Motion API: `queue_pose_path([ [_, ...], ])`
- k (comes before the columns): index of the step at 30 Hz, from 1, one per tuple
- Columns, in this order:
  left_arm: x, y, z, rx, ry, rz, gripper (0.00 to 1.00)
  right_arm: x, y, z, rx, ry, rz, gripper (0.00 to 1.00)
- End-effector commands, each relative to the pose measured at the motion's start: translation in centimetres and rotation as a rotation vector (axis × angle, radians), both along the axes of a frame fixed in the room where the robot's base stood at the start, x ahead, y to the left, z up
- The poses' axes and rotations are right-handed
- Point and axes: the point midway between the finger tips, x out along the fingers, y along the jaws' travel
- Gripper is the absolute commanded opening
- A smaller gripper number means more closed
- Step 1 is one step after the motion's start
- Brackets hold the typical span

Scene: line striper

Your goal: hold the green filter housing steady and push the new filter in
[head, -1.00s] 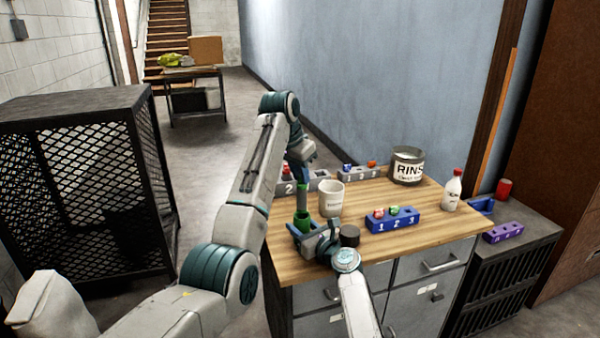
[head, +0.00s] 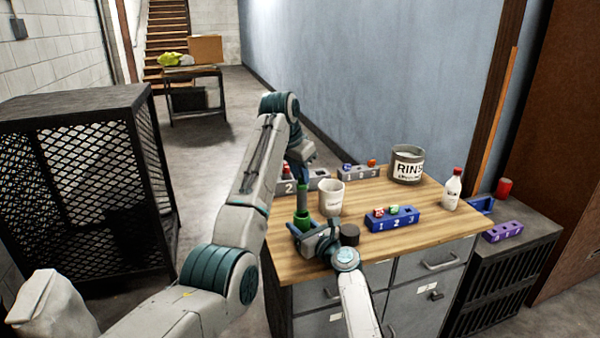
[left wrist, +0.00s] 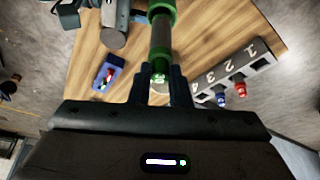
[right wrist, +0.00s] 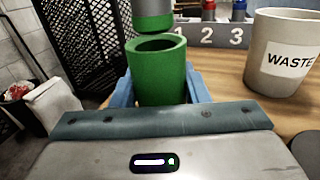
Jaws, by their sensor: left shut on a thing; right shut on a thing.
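The green filter housing (right wrist: 160,75) stands upright with its open top showing, and its hollow inside is visible in the right wrist view. My right gripper (right wrist: 158,92) is shut on it, one blue finger on each side. The new filter (right wrist: 153,8), a grey cylinder with a green lower band, hangs just above the housing opening, outside it. My left gripper (left wrist: 160,84) is shut on the filter, which also shows in the left wrist view (left wrist: 161,42). In the head view the housing (head: 302,221) is at the worktop's left front. The filter's upper part is hidden in the right wrist view.
A white waste cup (head: 331,199) stands close to the right of the housing, with a dark round cap (head: 349,235) in front of it. A blue numbered block (head: 392,221), a rinse can (head: 407,165) and a bottle (head: 453,190) are farther right. Grey numbered racks (right wrist: 222,34) lie behind.

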Motion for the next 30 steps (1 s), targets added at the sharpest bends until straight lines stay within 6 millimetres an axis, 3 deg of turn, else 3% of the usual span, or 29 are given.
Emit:
queue_pose_path([
  [30, 0.0, 0.0, -1.4, -0.001, -0.001, 0.000, 0.00, 0.0, 0.0, 0.0, 0.000, 0.000, 0.000, 0.07],
])
